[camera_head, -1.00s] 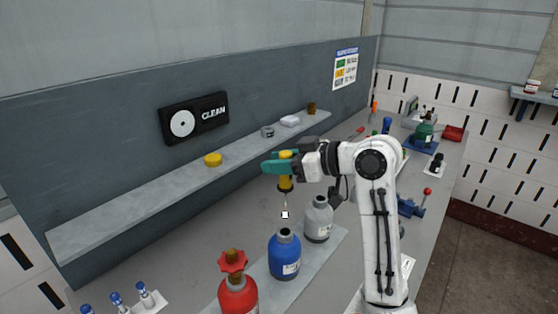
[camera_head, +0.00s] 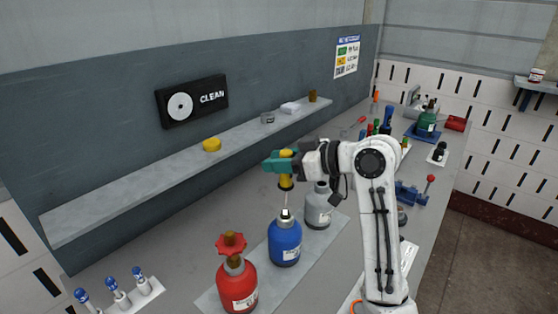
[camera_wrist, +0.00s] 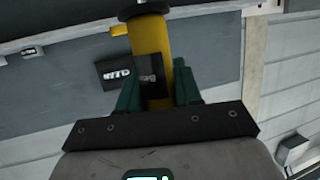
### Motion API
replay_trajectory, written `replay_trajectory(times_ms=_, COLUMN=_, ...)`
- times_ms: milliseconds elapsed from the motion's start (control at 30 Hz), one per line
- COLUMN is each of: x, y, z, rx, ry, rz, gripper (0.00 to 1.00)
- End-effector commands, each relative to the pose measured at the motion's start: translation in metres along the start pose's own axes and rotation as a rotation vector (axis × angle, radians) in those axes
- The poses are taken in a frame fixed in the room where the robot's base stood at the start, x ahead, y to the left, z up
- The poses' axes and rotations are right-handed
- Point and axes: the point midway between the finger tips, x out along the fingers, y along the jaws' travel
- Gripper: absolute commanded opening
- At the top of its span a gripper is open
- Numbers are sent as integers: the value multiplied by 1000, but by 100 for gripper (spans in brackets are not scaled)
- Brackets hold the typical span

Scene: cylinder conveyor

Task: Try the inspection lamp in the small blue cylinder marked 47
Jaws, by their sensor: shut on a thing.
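My gripper (camera_head: 277,163) is shut on the yellow inspection lamp (camera_head: 286,183), which has a black collar and a thin stem pointing down to a small white tip. The lamp's yellow body also shows between the green fingers in the wrist view (camera_wrist: 150,38). The blue cylinder (camera_head: 285,243) stands upright below the lamp. The lamp's tip is at the cylinder's mouth in the picture; I cannot tell whether it is inside or just above or in front. The cylinder's label is too small to read.
A red cylinder (camera_head: 237,284) with a red handwheel stands left of the blue one, and a grey cylinder (camera_head: 318,207) right behind it. A grey shelf (camera_head: 130,188) runs along the back panel. Small blue-capped vials (camera_head: 117,290) stand at front left.

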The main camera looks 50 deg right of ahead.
Motion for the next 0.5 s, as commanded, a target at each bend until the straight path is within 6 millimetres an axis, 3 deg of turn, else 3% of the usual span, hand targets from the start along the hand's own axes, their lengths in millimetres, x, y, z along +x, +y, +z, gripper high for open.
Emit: replay_trajectory(times_ms=500, x=3, y=0, z=10, rx=0, ry=0, rz=0, gripper=1)
